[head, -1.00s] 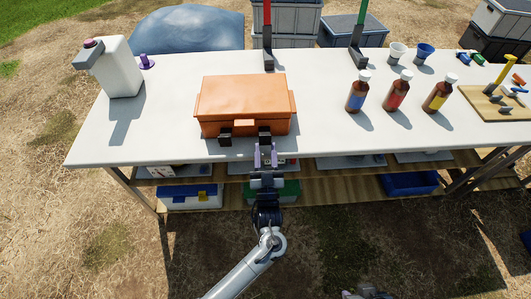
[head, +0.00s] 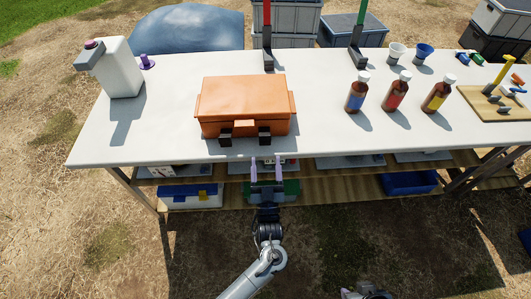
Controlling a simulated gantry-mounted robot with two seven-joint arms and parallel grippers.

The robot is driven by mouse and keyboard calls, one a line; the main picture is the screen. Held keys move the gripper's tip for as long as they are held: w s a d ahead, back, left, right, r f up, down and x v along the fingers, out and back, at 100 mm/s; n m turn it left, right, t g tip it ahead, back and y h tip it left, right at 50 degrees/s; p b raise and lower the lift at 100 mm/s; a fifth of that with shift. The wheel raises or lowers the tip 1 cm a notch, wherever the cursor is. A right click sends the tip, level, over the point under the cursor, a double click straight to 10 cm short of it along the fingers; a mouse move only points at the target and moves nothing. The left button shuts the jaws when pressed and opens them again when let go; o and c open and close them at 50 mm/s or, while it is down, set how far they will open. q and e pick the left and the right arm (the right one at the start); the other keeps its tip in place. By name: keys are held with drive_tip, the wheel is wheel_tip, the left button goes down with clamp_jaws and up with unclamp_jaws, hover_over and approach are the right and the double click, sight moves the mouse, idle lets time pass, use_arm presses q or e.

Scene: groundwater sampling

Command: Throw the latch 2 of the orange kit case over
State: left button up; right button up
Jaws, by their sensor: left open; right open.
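The orange kit case (head: 245,98) sits closed on the white table, left of the middle. Its front has two dark latches: a left latch (head: 225,139) and a right latch (head: 264,137). No number is legible on either, and their exact position is too small to tell. My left gripper (head: 266,162) is open and empty in front of the table's front edge, below the right latch in the picture. Its two purple fingers point toward the case and are apart from it.
On the white table (head: 180,120) stand a white jug (head: 115,68) at the left and brown bottles (head: 357,92) at the right. A wooden board (head: 495,103) lies further right. The tabletop's front edge and a lower shelf are near my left gripper.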

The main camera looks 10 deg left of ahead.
use_arm(q)
drive_tip(key=v, duration=0.6)
drive_tip(key=shift+s+f+p, duration=0.15)
drive_tip(key=shift+s+p, duration=0.2)
drive_tip(key=shift+p, duration=0.05)
drive_tip(key=shift+d, duration=0.1)
